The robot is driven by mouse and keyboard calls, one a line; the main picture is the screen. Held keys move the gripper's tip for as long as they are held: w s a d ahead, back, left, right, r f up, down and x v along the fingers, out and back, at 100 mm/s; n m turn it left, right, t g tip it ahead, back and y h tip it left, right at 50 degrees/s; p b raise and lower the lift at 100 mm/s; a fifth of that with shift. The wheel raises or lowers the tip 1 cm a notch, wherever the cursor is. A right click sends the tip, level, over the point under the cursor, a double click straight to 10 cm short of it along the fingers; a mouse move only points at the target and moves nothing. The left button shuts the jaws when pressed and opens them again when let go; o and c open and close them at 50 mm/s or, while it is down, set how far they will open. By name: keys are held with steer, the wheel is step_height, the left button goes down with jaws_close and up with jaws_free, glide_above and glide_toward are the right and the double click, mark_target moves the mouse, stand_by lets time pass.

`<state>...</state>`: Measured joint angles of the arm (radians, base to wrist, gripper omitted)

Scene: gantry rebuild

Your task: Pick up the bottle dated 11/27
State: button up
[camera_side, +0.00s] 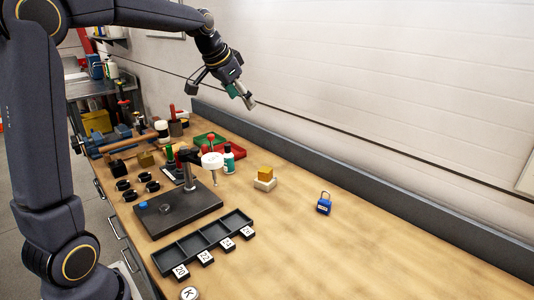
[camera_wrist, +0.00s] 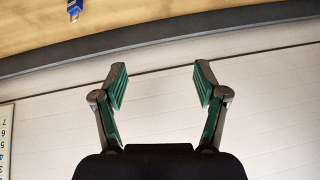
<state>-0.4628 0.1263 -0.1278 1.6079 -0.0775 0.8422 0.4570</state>
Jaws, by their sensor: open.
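A small teal-and-white bottle (camera_side: 228,160) with a dark cap stands on the wooden bench, right of a black stand with a white round head. No date can be read on it at this size, so I cannot tell whether it is the one dated 11/27. My gripper (camera_side: 247,98) is high above the back of the bench, well clear of the bottle. In the wrist view my gripper (camera_wrist: 160,80) has its green-padded fingers spread wide with nothing between them. No bottle shows in the wrist view.
Red and green trays (camera_side: 231,147) lie behind the bottle. The black stand's base (camera_side: 178,208), a black compartment tray (camera_side: 193,246) with labels, a yellow block (camera_side: 265,173) and a blue padlock (camera_side: 323,206) are nearby. The bench's right side is clear.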

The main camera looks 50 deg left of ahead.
steer(key=w+a+f+n+g, duration=0.1)
steer(key=w+a+f+n, duration=0.15)
steer(key=a+f, duration=0.7)
steer(key=g, duration=0.1)
glide_toward(228, 161)
steer(key=shift+n, duration=0.45)
steer(key=f, duration=0.1)
steer(key=w+a+f, duration=0.1)
steer(key=f, duration=0.1)
steer(key=w+a+f, duration=0.1)
steer(key=f, duration=0.1)
steer(key=shift+w+a, duration=0.15)
steer(key=shift+w, duration=0.1)
steer(key=x, duration=0.6)
steer(key=shift+r, duration=0.1)
steer(key=c, duration=1.2)
steer(key=shift+c, duration=0.2)
